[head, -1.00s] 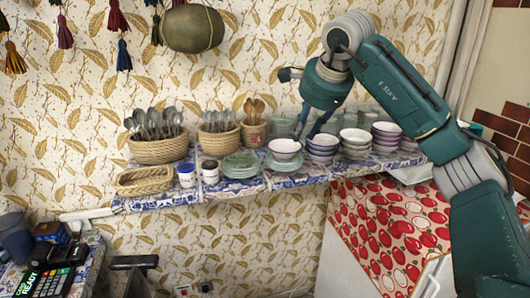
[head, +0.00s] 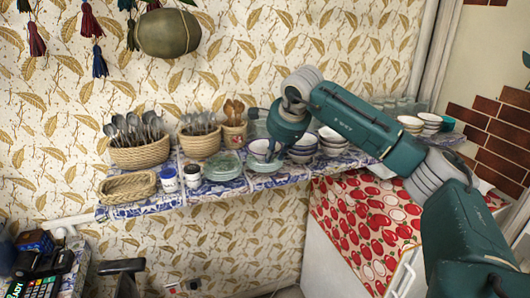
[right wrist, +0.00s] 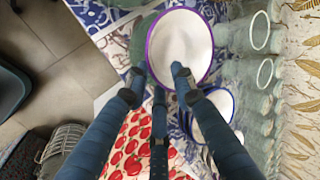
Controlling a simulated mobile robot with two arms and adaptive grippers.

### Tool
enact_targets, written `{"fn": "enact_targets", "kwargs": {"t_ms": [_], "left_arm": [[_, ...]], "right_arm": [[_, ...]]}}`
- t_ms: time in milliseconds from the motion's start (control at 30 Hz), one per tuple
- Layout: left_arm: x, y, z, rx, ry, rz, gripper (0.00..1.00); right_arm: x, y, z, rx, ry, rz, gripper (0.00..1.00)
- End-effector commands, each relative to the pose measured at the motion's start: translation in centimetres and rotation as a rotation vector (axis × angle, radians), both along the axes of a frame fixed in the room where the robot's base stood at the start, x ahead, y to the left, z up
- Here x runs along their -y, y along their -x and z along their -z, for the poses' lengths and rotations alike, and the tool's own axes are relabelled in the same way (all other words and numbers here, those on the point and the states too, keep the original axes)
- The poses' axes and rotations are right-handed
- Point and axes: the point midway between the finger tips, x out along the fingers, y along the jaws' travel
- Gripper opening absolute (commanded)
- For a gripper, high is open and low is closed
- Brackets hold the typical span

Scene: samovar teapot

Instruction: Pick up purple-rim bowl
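The purple-rim bowl (right wrist: 182,42) is white inside and fills the upper middle of the right wrist view. In the head view the bowl (head: 259,147) sits on a small stack of plates (head: 262,166) on the tiled shelf, partly hidden by my right arm. My right gripper (right wrist: 158,72) is open. One fingertip is over the bowl's inside and the other is just outside its near-left rim. I cannot tell whether either touches the bowl. In the head view my right gripper (head: 274,152) is at the bowl, its fingers mostly hidden. My left gripper is not in view.
Blue-rim bowls (right wrist: 214,108) stand close beside the purple-rim bowl, near one finger. Several glasses (right wrist: 262,75) line the wall side. Pale green plates (head: 223,166) and cutlery baskets (head: 140,140) are to the left on the shelf (head: 160,204). A red-patterned cloth (head: 365,215) hangs below.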

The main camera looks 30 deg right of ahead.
Motion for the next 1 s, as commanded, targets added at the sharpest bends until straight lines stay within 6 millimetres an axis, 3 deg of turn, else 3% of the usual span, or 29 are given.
{"fn": "enact_targets", "kwargs": {"t_ms": [100, 233, 733, 867, 1000], "left_arm": [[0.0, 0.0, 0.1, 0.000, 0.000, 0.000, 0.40], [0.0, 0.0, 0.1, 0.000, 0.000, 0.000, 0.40], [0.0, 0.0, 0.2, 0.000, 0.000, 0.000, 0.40], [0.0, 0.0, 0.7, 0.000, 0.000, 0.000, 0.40], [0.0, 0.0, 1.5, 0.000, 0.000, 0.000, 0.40]], "right_arm": [[0.0, 0.0, 0.0, 0.000, 0.000, 0.000, 0.24], [0.0, 0.0, 0.0, 0.000, 0.000, 0.000, 0.00], [0.0, -0.1, -0.7, 0.003, -0.001, 0.000, 0.00], [-0.1, -0.1, -2.1, 0.006, -0.002, -0.001, 0.00], [-0.2, -0.2, -5.4, 0.010, -0.003, -0.001, 0.00]]}}
